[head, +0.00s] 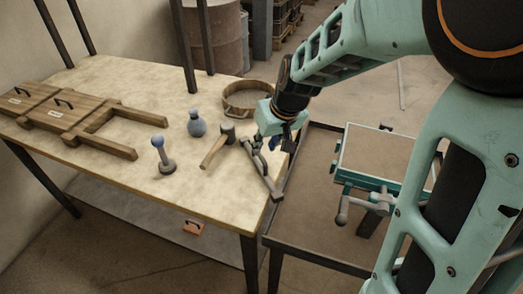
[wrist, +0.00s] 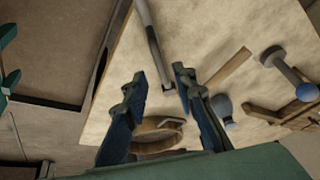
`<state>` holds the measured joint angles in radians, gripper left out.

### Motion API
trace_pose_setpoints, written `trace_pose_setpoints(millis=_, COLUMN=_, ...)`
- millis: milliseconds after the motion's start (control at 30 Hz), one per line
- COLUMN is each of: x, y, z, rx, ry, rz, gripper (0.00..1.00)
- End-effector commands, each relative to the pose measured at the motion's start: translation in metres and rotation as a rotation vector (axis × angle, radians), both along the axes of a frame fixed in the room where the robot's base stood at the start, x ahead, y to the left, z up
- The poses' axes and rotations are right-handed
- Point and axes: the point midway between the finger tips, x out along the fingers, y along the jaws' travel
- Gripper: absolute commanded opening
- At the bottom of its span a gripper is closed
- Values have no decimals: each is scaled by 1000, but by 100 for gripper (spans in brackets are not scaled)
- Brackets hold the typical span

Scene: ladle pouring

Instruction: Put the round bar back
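A grey round bar (head: 263,175) lies by the right edge of the wooden table (head: 110,85), reaching toward the near corner. In the wrist view the bar (wrist: 152,40) runs from the top edge down to a point between and beyond my fingertips. My gripper (head: 280,142) is over the table's right edge, at the far end of the bar. In the wrist view my gripper (wrist: 159,72) has its two blue and black fingers apart, with nothing clasped between them. Whether a finger touches the bar cannot be told.
A mallet (head: 215,146), two blue-grey rammers (head: 161,155) (head: 197,124) and a wooden ring (head: 250,112) stand or lie left of my gripper. Wooden frames (head: 60,110) lie farther left. A dark-rimmed low table (head: 318,238) with a teal clamped board (head: 385,160) is right.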

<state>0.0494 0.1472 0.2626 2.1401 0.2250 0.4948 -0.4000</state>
Motion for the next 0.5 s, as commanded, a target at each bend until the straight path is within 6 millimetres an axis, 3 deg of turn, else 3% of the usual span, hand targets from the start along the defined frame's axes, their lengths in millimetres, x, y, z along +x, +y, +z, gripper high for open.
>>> trace_pose_setpoints(millis=33, x=-3, y=-3, z=12, rx=0, ry=-4, rz=-2, gripper=25)
trace_pose_setpoints(millis=200, x=-12, y=-9, z=36, rx=-1, ry=-3, rz=-1, gripper=25)
trace_pose_setpoints(millis=500, x=-19, y=-12, z=52, rx=0, ry=0, rz=0, gripper=25)
